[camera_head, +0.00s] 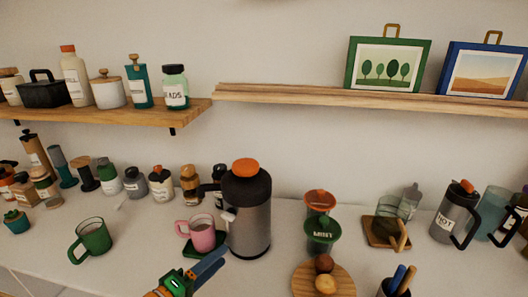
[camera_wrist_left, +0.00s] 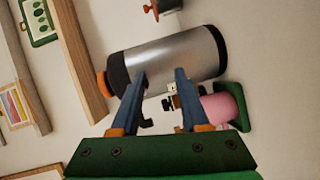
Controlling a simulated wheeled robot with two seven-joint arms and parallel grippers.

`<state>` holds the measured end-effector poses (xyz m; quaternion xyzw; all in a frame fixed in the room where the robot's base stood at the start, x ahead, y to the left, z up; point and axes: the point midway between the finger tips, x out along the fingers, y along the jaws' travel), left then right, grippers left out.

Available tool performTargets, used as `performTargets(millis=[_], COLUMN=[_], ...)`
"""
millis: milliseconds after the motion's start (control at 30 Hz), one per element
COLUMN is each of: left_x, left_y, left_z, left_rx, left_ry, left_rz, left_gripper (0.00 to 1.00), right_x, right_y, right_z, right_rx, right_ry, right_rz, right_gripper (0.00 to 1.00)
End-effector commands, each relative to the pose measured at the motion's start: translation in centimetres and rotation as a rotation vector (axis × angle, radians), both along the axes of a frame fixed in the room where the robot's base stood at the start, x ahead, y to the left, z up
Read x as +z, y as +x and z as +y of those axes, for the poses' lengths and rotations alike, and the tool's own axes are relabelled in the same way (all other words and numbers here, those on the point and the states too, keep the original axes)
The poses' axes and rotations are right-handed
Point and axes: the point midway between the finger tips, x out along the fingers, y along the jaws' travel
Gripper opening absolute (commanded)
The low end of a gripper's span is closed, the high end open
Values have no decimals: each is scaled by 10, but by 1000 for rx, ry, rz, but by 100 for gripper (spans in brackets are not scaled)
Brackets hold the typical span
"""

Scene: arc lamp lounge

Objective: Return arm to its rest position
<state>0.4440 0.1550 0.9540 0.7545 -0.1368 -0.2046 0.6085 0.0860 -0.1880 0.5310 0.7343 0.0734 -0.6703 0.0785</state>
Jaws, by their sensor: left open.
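My left gripper (camera_head: 214,262) comes in low in the head view, in front of the pink mug and the steel flask. In the left wrist view its two blue fingers (camera_wrist_left: 160,84) stand apart, with nothing held between them. The steel flask (camera_head: 249,225) with an orange lid stands upright on the counter; in the left wrist view it lies across the picture (camera_wrist_left: 172,58) beyond the fingertips. The pink mug (camera_head: 202,235) sits on a green coaster (camera_head: 190,250), left of the flask. My right gripper is not in view.
A green mug (camera_head: 95,238) stands to the left on the white counter (camera_head: 135,250). Orange and green lidded canisters (camera_head: 321,231), a round wooden board (camera_head: 345,283) and a pen cup (camera_head: 393,288) stand to the right. A wooden shelf (camera_head: 190,112) with jars hangs above.

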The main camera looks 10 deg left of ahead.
Motion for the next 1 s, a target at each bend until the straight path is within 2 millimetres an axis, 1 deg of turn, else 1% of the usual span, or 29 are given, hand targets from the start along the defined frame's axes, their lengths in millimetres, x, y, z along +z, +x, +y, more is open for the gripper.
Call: performTargets(millis=[33, 67, 100, 167, 200, 233, 300, 367, 400, 467, 500, 567, 600, 700, 833, 967, 1000], left_x=[-20, -35, -53, -78, -92, -102, -121, -134, -140, -147, -150, -152, -159, -190, -231, -275, -290], left_y=[-16, -28, -44, -67, -82, -94, -120, -142, -156, -177, -191, -212, -217, -211, -211, -219, -224], left_z=[-16, -25, -34, -42, -43, -43, -37, -29, -23, -11, -3, 9, 13, 11, 10, 11, 11], left_rx=[-62, -107, -166, -247, -298, -334, -415, -478, -519, -577, -614, -666, -687, -700, -720, -743, -750], left_ry=[124, 221, 349, 527, 638, 716, 885, 1014, 1090, 1193, 1254, 1330, 1353, 1348, 1341, 1336, 1334], left_rz=[29, 49, 75, 115, 142, 166, 223, 280, 320, 388, 433, 507, 535, 545, 563, 582, 589], left_gripper=[45, 45, 45, 45, 45, 45, 45, 45, 45, 45, 45, 45, 45, 45, 45, 45, 45], right_x=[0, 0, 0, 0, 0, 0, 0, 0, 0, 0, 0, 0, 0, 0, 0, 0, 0], right_y=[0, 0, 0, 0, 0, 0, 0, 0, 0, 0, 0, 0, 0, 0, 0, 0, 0], right_z=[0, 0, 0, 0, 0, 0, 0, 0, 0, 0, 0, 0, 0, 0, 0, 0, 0], right_rx=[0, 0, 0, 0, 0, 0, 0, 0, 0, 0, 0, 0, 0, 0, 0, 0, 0], right_ry=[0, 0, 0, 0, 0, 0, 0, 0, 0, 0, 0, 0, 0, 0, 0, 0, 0], right_rz=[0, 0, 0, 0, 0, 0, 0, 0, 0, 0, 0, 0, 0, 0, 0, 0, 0], right_gripper=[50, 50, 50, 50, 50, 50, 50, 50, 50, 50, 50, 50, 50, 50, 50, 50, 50])
